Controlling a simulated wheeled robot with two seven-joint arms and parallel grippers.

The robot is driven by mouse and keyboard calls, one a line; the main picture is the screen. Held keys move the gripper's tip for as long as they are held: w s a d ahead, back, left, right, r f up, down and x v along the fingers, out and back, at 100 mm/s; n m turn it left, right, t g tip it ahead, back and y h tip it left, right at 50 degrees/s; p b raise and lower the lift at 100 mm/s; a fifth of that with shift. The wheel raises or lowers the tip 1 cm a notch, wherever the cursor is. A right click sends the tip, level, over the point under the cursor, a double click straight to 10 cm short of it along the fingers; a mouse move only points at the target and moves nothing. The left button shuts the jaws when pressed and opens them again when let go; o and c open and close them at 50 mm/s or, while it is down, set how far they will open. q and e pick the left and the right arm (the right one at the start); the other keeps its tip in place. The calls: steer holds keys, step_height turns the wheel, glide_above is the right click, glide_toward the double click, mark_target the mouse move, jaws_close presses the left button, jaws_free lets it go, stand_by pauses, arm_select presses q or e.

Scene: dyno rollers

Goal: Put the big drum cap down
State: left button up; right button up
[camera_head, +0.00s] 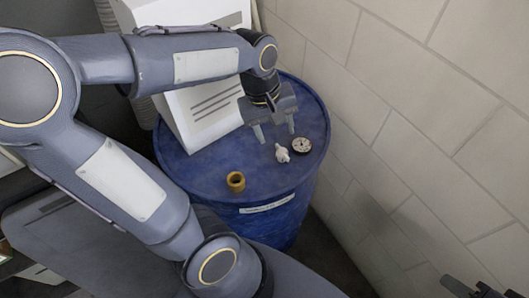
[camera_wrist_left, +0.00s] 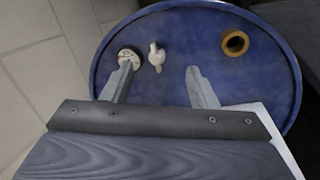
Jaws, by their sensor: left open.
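A blue drum (camera_head: 215,172) stands against the wall, and its top also shows in the left wrist view (camera_wrist_left: 215,75). On its top lie a round cap with a pale face and dark rim (camera_head: 301,145), a small white winged fitting (camera_head: 282,153) and a brass-coloured ring-like cap (camera_head: 236,181). I cannot tell which is the big drum cap. In the left wrist view the round cap (camera_wrist_left: 130,58) is by the left fingertip, the white fitting (camera_wrist_left: 156,57) between the fingers, the brass cap (camera_wrist_left: 235,43) right of them. My left gripper (camera_head: 275,134) is open and empty above the drum top.
A white box or binder with dark lines (camera_head: 203,112) stands on the drum's back left. A block wall (camera_head: 400,90) rises close on the right. My right gripper (camera_head: 470,288) is partly in view at the lower right corner.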

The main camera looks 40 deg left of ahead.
arm_select(q)
steer(key=s+d+r+m+t+h, duration=0.1)
steer(key=s+d+m+t+h, duration=0.1)
steer(key=s+m, duration=0.6)
steer(key=s+d+t, duration=0.1)
steer(key=s+t, duration=0.1)
steer(key=s, duration=0.1)
steer(key=shift+s+d, duration=0.15)
steer(key=shift+d, duration=0.25)
steer(key=shift+r, duration=0.1)
